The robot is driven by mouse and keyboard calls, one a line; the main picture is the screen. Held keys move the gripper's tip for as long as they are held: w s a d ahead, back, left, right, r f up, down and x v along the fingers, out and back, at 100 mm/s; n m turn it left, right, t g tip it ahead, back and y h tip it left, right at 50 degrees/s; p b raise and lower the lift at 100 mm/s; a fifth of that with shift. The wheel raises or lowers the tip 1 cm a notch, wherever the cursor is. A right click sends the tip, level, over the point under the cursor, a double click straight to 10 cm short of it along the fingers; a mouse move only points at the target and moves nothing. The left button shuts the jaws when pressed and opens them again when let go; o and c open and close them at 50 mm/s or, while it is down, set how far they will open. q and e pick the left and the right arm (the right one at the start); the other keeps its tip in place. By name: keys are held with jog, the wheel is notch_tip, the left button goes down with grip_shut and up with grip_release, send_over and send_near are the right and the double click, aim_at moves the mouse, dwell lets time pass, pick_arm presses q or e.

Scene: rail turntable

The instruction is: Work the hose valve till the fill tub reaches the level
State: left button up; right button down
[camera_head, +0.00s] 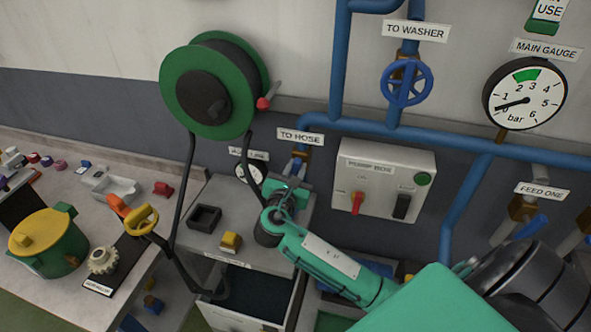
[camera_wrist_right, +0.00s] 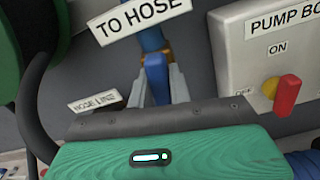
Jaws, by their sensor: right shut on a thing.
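The hose valve's blue lever (camera_wrist_right: 156,78) stands under the TO HOSE sign (camera_wrist_right: 140,15) in the right wrist view. My right gripper (camera_wrist_right: 157,88) is shut on this lever, with a grey finger on each side. In the head view my right gripper (camera_head: 292,185) is at the pipe below the TO HOSE sign (camera_head: 301,137), and my arm hides most of the lever. An open pale tub (camera_head: 292,306) with a dark inside stands low in front; a black hose (camera_head: 186,268) reaches its left side. Its level cannot be read. My left gripper is not in view.
A green hose reel (camera_head: 180,90) hangs on the wall. The pump box (camera_head: 380,155), with a red switch, is right of the valve. The main gauge (camera_head: 525,93) reads near its low end.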

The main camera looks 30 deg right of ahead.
jog(key=m, duration=0.1)
jog(key=m+b, duration=0.1)
jog(key=m, duration=0.1)
jog(key=m+b, duration=0.1)
jog(key=shift+s+d+f+m, duration=0.2)
jog(key=shift+s+f+m, duration=0.1)
jog(key=shift+f, duration=0.05)
jog(key=shift+s+d+f+m+b, duration=0.1)
jog(key=shift+f+m+b, duration=0.15)
jog(key=shift+m+b, duration=1.45)
jog(key=shift+s+d+f+m+b, duration=0.1)
jog(key=shift+f+m+b, duration=0.15)
jog(key=shift+m+b, duration=1.4)
jog(key=shift+s+d+f+m+b, duration=0.1)
jog(key=shift+f+m+b, duration=0.15)
jog(key=shift+m+b, duration=1.45)
jog(key=shift+m+p, duration=0.55)
jog(key=shift+m, duration=0.1)
jog(key=c, duration=1.3)
grip_release()
jog(key=shift+r, duration=0.1)
